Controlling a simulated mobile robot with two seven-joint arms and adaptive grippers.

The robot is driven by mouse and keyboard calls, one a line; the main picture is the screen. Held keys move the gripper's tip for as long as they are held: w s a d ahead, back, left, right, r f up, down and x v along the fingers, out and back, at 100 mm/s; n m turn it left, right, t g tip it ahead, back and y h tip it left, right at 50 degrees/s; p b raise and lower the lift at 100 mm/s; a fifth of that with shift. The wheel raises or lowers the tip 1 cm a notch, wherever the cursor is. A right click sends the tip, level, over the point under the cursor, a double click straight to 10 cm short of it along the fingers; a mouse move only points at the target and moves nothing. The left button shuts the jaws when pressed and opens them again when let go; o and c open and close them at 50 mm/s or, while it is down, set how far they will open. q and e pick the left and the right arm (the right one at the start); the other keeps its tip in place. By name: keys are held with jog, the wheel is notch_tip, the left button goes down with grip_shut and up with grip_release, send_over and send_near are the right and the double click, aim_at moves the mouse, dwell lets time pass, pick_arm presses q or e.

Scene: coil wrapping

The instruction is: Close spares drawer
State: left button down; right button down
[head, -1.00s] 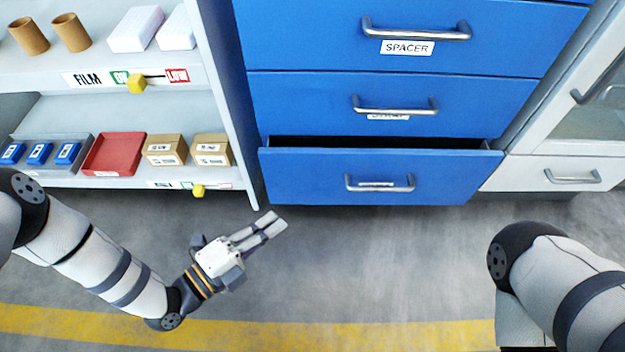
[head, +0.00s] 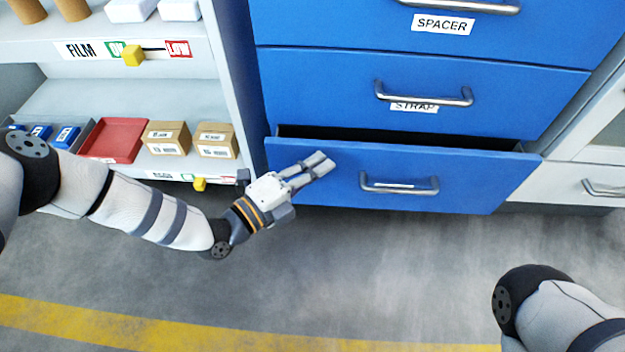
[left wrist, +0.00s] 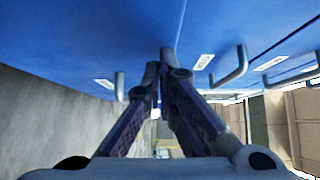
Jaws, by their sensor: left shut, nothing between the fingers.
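The bottom blue drawer (head: 460,184) of the cabinet is pulled part way out in the head view. A dark gap (head: 390,138) shows along its top edge. Its metal handle (head: 399,185) hides most of a label behind it. My left gripper (head: 321,164) is shut and empty, and overlaps the left part of this drawer's front in the head view. I cannot tell whether it touches the front. In the left wrist view its fingertips (left wrist: 159,72) are together close to the blue fronts. My right gripper is out of view.
Above are the blue drawers marked STRAP (head: 300,90) and SPACER (head: 330,30), both shut. On the left a grey shelf holds a red tray (head: 118,139) and cardboard boxes (head: 166,137). A white cabinet (head: 570,187) stands on the right. The floor in front is clear.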

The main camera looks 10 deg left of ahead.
aim_at(323, 150)
pick_arm(q)
jog(key=shift+w, duration=0.1)
jog(key=shift+w+f+p, duration=0.1)
jog(key=shift+w+p, duration=0.15)
jog(key=shift+p, duration=0.25)
jog(key=w, duration=0.1)
jog(key=w+p, duration=0.1)
jog(key=shift+w+r, duration=0.3)
jog(key=shift+r, duration=0.05)
jog(key=shift+w+a+f+b, duration=0.1)
jog(key=shift+w+f+b, duration=0.1)
jog(key=shift+w, duration=0.3)
jog(key=shift+w+f+b, duration=0.1)
jog(key=shift+w+b, duration=0.05)
jog(key=shift+w, duration=0.35)
jog(key=shift+w+r, duration=0.15)
jog(key=shift+r, duration=0.05)
jog(key=shift+a, duration=0.1)
